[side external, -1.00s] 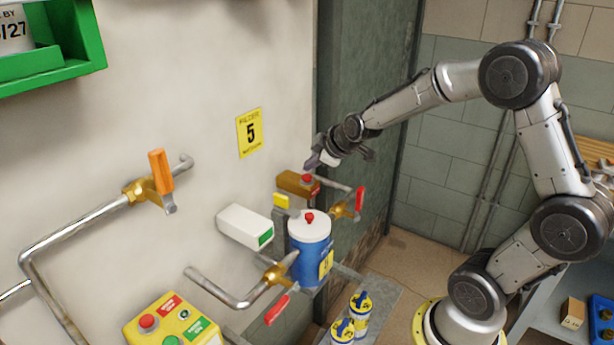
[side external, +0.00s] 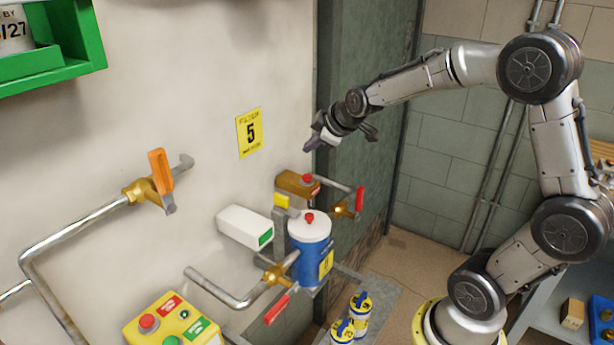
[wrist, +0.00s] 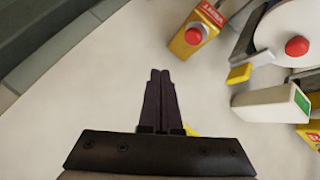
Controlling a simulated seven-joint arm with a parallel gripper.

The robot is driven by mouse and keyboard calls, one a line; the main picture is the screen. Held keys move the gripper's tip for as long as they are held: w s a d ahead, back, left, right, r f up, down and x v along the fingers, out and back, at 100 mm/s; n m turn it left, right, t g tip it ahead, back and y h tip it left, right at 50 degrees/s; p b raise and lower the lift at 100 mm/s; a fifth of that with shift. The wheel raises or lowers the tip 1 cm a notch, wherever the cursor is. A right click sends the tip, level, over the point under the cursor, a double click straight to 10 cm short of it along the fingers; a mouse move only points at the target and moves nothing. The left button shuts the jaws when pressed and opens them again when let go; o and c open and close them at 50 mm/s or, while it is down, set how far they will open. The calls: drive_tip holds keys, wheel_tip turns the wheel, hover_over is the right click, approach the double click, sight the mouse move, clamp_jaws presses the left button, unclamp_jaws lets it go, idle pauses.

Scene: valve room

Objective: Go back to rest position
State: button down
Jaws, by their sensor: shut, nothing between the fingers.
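My gripper (side external: 312,143) is in the air in front of the wall, above the brass-coloured box with a red button (side external: 298,184) and right of the yellow sign with a 5 (side external: 249,132). In the wrist view, the two dark fingers of my gripper (wrist: 160,75) lie together, with nothing between them. They point at bare wall and touch nothing. The brass-coloured box also shows there (wrist: 195,37), ahead and to the right of the fingertips.
Below are a blue canister with a white lid (side external: 309,255), a white box (side external: 245,227), red-handled valves and pipes. An orange-handled valve (side external: 160,174) is at left. A yellow button box (side external: 172,322) is at lower left. Space around my gripper is clear.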

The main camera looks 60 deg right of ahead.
drive_tip(key=shift+a, duration=0.15)
drive_tip(key=s+a+r+t+y, duration=0.2)
drive_tip(key=s+a+r, duration=0.6)
drive_tip(key=a+r, duration=0.25)
drive_tip(key=s+a+f+m+g, duration=0.2)
drive_tip(key=s+f, duration=0.2)
drive_tip(key=s, duration=0.5)
drive_tip(key=s+a+f+m+g, duration=0.2)
drive_tip(key=s+f, duration=0.3)
drive_tip(key=s, duration=0.5)
drive_tip(key=shift+m+g+y, duration=0.4)
drive_tip(key=shift+m+g, duration=0.2)
drive_tip(key=shift+m, duration=0.1)
